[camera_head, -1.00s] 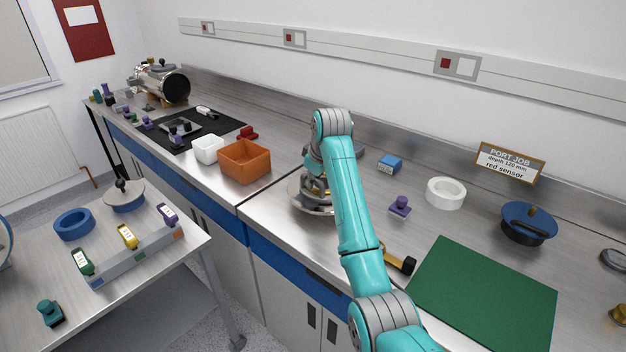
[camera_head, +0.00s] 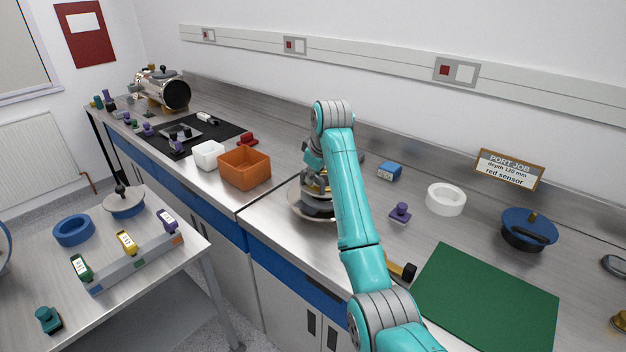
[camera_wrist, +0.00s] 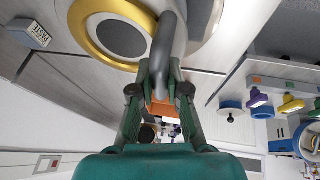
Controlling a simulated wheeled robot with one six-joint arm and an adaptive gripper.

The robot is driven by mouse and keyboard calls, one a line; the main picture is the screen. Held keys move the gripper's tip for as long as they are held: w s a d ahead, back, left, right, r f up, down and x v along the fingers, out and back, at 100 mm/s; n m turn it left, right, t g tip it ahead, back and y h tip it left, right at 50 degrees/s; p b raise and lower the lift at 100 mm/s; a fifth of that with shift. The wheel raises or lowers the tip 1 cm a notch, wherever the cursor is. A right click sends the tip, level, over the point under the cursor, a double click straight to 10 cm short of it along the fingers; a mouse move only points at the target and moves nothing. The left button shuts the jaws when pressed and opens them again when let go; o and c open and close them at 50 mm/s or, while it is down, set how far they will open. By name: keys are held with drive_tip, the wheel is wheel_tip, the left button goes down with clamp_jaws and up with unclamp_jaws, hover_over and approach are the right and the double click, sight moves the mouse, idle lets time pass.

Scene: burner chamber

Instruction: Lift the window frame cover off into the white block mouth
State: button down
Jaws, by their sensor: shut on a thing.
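My gripper (camera_wrist: 160,88) is shut on a grey curved handle (camera_wrist: 168,45) in the wrist view. Beside the handle is a gold ring (camera_wrist: 82,42) around a dark disc, with a pale metal rim; this looks like the window frame cover. In the head view, a round metal fitting (camera_head: 300,205) with gold parts sits on the bench under my arm, partly hidden by it. I cannot tell how far the cover is clear of what lies below. A white open-topped block (camera_head: 208,155) stands left of the orange bin; a white ring (camera_head: 445,199) lies to the right.
An orange bin (camera_head: 245,168) stands left of the fitting. A side table (camera_head: 150,290) holds a labelled rack.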

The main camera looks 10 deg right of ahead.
drive_tip(key=shift+r, duration=2.4)
idle(0.8)
drive_tip(key=s+d, duration=0.1)
drive_tip(key=d, duration=1.7)
hover_over(442, 202)
drive_tip(key=shift+f, duration=0.7)
drive_tip(key=shift+f+h, duration=0.15)
drive_tip(key=shift+h, duration=0.15)
drive_tip(key=shift+f, duration=2.75)
drive_tip(key=shift+f+t, duration=0.3)
drive_tip(key=shift+f, duration=0.6)
